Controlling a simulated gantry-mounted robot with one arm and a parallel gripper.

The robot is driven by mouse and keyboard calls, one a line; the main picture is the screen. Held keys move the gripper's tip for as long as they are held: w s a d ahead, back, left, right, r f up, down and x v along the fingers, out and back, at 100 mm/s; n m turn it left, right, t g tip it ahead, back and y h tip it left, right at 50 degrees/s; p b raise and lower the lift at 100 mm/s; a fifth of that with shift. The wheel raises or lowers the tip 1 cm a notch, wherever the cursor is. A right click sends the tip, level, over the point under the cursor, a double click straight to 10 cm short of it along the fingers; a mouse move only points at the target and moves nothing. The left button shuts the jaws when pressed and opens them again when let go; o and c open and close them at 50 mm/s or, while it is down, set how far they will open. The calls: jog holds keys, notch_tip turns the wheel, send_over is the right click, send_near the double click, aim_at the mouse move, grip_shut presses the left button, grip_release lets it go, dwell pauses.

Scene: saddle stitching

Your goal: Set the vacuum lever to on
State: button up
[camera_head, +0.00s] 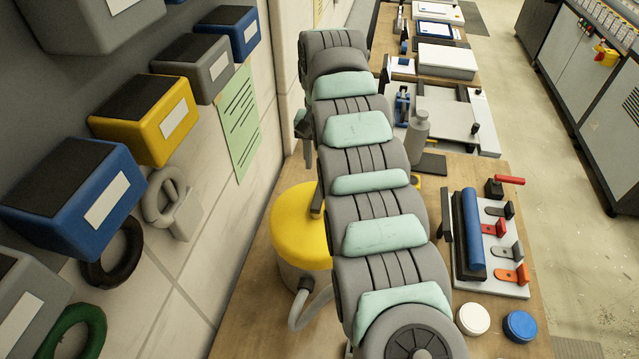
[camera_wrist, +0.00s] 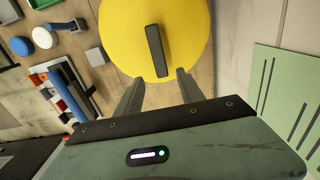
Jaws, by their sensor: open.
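The vacuum is a canister with a round yellow top (camera_head: 297,230) and a grey hose, standing at the left of the bench, partly hidden by my arm. In the wrist view its yellow top (camera_wrist: 185,30) fills the upper middle. The vacuum lever (camera_wrist: 156,48) is a dark grey bar across that top, running nearly up and down in the picture; its edge shows in the head view (camera_head: 317,199). My gripper (camera_wrist: 160,76) is open and empty. Its fingertips appear on either side of the lever's lower end, without visible contact; the height gap cannot be told.
A fixture with a blue roller (camera_head: 473,229) and coloured levers stands right of my arm, near white (camera_head: 473,319) and blue (camera_head: 520,325) round lids. Wall bins (camera_head: 150,115) and a green sheet (camera_head: 240,120) are left. Paper trays (camera_head: 447,62) are farther back.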

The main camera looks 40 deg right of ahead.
aim_at(319, 196)
notch_tip(319, 196, down, 8)
jog(key=shift+r+p, duration=0.15)
jog(key=shift+p, duration=0.75)
jog(key=shift+c, duration=0.3)
grip_shut()
dwell(0.4)
